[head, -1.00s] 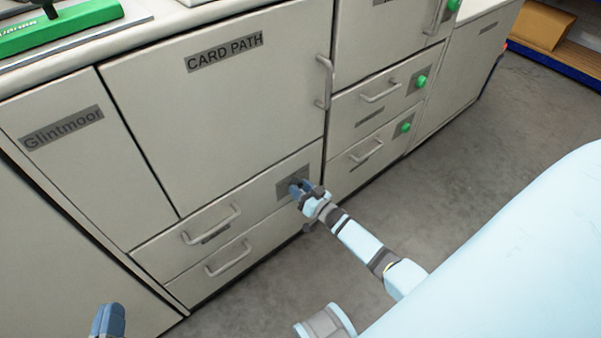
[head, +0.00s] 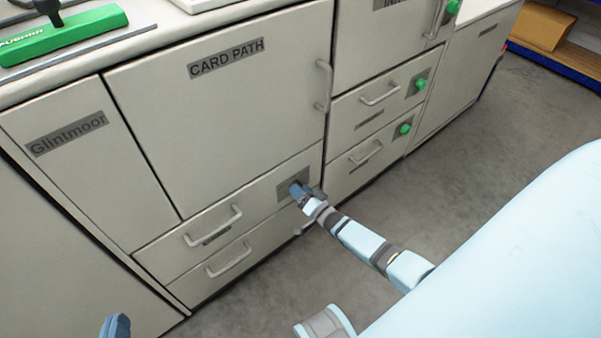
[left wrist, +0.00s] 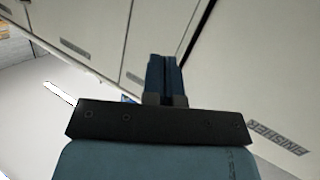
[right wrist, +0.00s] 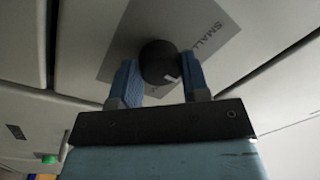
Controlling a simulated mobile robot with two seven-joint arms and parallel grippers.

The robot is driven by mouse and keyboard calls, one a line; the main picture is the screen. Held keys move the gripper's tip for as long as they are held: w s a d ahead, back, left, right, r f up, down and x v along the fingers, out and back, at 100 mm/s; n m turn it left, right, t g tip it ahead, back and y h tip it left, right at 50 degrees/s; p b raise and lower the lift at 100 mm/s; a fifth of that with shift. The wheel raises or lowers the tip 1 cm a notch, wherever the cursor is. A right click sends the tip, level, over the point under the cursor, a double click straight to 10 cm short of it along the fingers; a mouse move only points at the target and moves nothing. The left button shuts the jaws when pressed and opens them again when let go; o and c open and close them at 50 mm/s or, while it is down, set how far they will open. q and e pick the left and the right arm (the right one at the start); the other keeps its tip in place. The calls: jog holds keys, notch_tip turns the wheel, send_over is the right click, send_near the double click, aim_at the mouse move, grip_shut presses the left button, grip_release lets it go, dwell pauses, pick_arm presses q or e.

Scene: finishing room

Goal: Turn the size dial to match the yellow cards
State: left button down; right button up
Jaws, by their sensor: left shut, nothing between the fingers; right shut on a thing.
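The size dial (right wrist: 158,62) is a round dark knob with a white mark, on a grey plate (right wrist: 205,45) lettered SMALL in the right wrist view. The mark is towards the lower right of the knob there. My right gripper (head: 297,189) is shut on the dial, one blue finger on each side of it. In the head view the plate (head: 284,196) sits at the right end of an upper drawer, and the gripper hides the dial. My left gripper (head: 115,327) is shut and empty at the bottom left; its closed fingers show in the left wrist view (left wrist: 164,75). I see no yellow cards.
A door labelled CARD PATH (head: 215,120) is above the drawers. Drawer handles (head: 213,228) and a door handle (head: 323,87) stick out nearby. Green knobs (head: 404,129) are on drawers to the right. A green tool (head: 65,35) lies on the counter. The floor (head: 470,150) is clear.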

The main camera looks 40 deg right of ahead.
jog(key=o, duration=0.9)
pick_arm(q)
jog(key=f+g+p, duration=0.1)
jog(key=s+a+f+y+p, duration=0.1)
jog(key=f, duration=0.1)
jog(key=s+a+f+g, duration=0.1)
jog(key=shift+a+f+g+y+p, duration=0.2)
jog(key=shift+f+g+y+p, duration=0.1)
jog(key=shift+f+y+p, duration=0.1)
pick_arm(e)
jog(key=s, duration=0.4)
jog(key=s+d, duration=0.1)
jog(key=s, duration=0.4)
jog(key=s+d+f, duration=0.1)
jog(key=s, duration=0.3)
jog(key=shift+s, duration=0.3)
pick_arm(q)
jog(key=shift+a, duration=0.1)
